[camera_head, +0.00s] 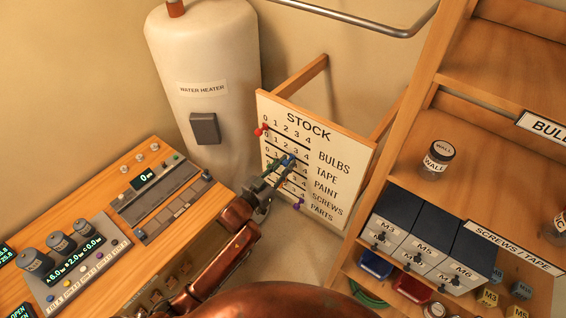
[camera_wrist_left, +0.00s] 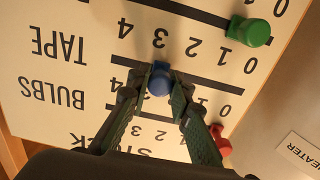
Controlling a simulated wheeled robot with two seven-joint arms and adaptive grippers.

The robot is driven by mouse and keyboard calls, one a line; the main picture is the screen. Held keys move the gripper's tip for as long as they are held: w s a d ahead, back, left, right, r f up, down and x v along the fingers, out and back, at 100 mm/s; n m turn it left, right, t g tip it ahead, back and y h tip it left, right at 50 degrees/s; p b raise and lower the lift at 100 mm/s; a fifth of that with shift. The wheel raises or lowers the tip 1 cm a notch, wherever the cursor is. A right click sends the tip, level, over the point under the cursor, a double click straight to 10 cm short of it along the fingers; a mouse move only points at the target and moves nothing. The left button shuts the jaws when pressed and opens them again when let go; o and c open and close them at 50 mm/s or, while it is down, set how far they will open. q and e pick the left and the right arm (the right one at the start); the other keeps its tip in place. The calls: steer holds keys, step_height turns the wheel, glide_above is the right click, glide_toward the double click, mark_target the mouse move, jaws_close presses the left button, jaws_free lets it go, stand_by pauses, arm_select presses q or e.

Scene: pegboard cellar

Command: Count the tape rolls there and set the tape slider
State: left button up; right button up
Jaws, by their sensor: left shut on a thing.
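In the left wrist view the board is upside down and my left gripper (camera_wrist_left: 162,72) has a finger on each side of the knob. The knob is partway along its slot, around 2 or 3; I cannot tell which. No tape roll can be clearly made out on the shelf (camera_head: 402,190). My right gripper is not in view.
A red knob (camera_wrist_left: 221,142) and a green knob (camera_wrist_left: 251,32) sit near the 0 ends of neighbouring rows. The water heater (camera_head: 205,120) stands behind; a control bench (camera_head: 128,215) is at left. Drawers (camera_head: 420,240), bins and jars fill the right shelf.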

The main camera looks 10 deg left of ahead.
arm_select(q)
steer(key=shift+s+d+p, duration=0.2)
steer(key=shift+s+d, duration=0.2)
steer(key=shift+d, duration=0.35)
steer(key=shift+s+d+p, duration=0.25)
steer(key=shift+s+d, duration=0.15)
steer(key=shift+d, duration=0.4)
steer(key=shift+s+d+p, duration=0.2)
steer(key=shift+s+d, duration=0.2)
steer(key=shift+d, duration=0.35)
steer(key=o, duration=1.7)
steer(key=shift+a, duration=0.1)
steer(key=shift+s+p, duration=0.15)
steer(key=shift+p, duration=0.25)
steer(key=p, duration=0.3)
glide_toward(305, 163)
steer(key=shift+v, duration=2.1)
steer(key=shift+f, duration=0.1)
